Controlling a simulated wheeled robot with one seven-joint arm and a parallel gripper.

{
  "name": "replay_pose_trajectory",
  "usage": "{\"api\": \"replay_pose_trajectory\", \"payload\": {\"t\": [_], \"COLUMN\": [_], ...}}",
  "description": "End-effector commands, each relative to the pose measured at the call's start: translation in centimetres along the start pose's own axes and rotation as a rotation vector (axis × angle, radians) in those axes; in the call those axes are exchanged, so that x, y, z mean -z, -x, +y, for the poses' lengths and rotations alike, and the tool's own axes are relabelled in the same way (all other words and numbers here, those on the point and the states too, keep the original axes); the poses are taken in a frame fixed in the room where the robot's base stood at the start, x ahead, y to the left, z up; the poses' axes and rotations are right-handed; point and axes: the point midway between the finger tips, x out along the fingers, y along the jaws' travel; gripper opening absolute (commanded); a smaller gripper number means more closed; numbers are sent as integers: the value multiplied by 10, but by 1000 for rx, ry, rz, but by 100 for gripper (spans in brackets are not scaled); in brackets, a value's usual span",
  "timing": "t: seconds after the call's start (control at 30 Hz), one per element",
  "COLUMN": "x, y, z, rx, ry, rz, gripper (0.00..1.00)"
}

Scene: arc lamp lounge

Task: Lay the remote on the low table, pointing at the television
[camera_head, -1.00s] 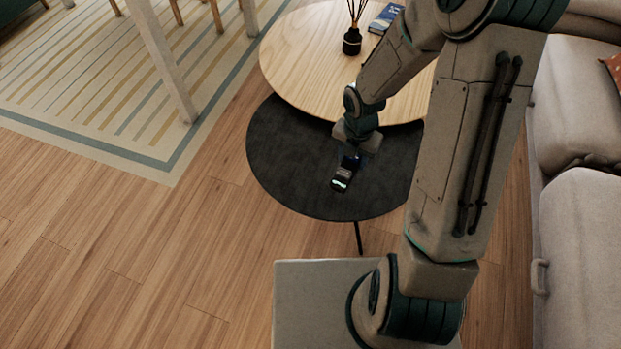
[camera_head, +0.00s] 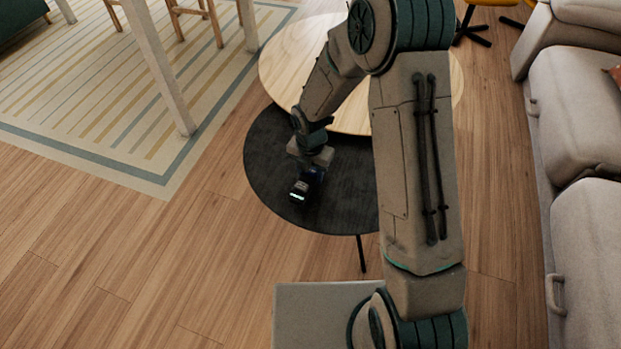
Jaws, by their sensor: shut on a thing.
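My gripper (camera_head: 304,184) points down over the left part of a round black low table (camera_head: 345,208). It is shut on a small dark thing, taken as the remote. The remote's outline hardly stands out against the dark fingers and the black top, so its heading is unclear. I cannot tell whether it touches the table. A higher round pale wood table (camera_head: 283,68) overlaps the black one at the back. The television is not in view.
A grey sofa (camera_head: 575,125) stands along the right. A striped rug (camera_head: 90,80) with wooden furniture legs (camera_head: 165,75) lies at the upper left. Wood floor (camera_head: 130,240) is free at the left. The black top looks bare around my gripper.

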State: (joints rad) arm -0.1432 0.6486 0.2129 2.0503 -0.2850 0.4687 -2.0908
Motion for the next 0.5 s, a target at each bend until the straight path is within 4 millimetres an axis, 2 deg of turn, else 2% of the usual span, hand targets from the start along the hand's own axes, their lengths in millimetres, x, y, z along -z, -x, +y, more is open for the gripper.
{"api": "replay_pose_trajectory", "payload": {"t": [0.03,0.13,0.5], "x": [1,0,0], "y": [-14,-26,-29], "z": [0,0,0], "rx": [2,1,0], "ry": [0,0,-1], "rz": [2,1,1], "gripper": [16,16,16]}}
